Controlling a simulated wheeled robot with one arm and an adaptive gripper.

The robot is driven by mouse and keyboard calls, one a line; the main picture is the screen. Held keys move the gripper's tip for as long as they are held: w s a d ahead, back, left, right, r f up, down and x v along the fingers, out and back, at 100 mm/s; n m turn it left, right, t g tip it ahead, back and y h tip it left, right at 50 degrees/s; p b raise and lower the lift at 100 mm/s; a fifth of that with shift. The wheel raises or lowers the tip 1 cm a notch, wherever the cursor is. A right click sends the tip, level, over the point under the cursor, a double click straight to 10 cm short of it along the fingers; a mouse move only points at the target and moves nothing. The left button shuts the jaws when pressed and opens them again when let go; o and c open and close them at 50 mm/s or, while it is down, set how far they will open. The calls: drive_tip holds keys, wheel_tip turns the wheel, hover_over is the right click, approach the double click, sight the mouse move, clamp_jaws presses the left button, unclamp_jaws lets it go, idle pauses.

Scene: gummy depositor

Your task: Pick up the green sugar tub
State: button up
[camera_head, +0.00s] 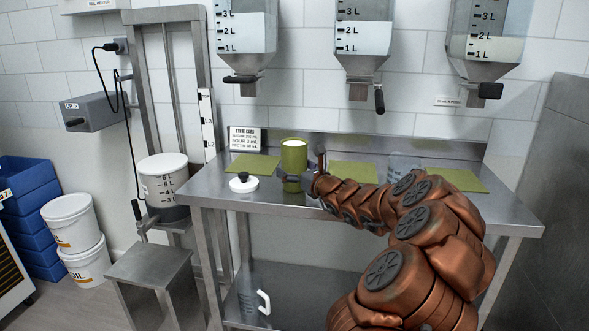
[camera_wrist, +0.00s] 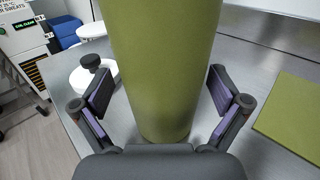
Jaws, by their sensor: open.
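The green sugar tub (camera_head: 293,160) stands upright on the steel table, with white contents showing at its open top. In the wrist view the tub (camera_wrist: 162,70) fills the middle of the picture, and its top is cut off. My gripper (camera_wrist: 163,95) is open, with one finger on each side of the tub and a visible gap on both sides. In the head view my gripper (camera_head: 297,178) reaches the tub from the right, low on its side. The tub's lower part is partly hidden by the fingers there.
A white lid with a black knob (camera_head: 243,182) lies left of the tub. Green mats (camera_head: 352,173) lie on the table (camera_head: 220,187), and a clear container (camera_head: 404,167) stands behind my arm. Hoppers with handles (camera_head: 361,40) hang above. A card (camera_head: 244,139) stands behind.

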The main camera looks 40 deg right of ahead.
sight(290, 155)
drive_tip(key=shift+w+d+f, duration=0.1)
drive_tip(key=shift+w+d, duration=0.05)
drive_tip(key=shift+w, duration=0.35)
drive_tip(key=shift+w+d+f, duration=0.1)
drive_tip(key=shift+w+d, duration=0.05)
drive_tip(key=shift+w, duration=0.3)
drive_tip(key=shift+w+d+r, duration=0.15)
drive_tip(key=shift+w, duration=0.45)
drive_tip(key=shift+c, duration=0.4)
drive_tip(key=c, duration=1.5)
drive_tip(key=shift+c, duration=0.2)
drive_tip(key=shift+r+p, duration=0.4)
drive_tip(key=shift+r, duration=1.45)
drive_tip(key=shift+s+a, duration=0.35)
drive_tip(key=shift+s, duration=0.15)
drive_tip(key=s+a+r+b, duration=0.1)
drive_tip(key=s+a+b, duration=0.3)
drive_tip(key=s+a, duration=0.6)
drive_tip(key=shift+s+r, duration=0.15)
drive_tip(key=shift+s, duration=0.25)
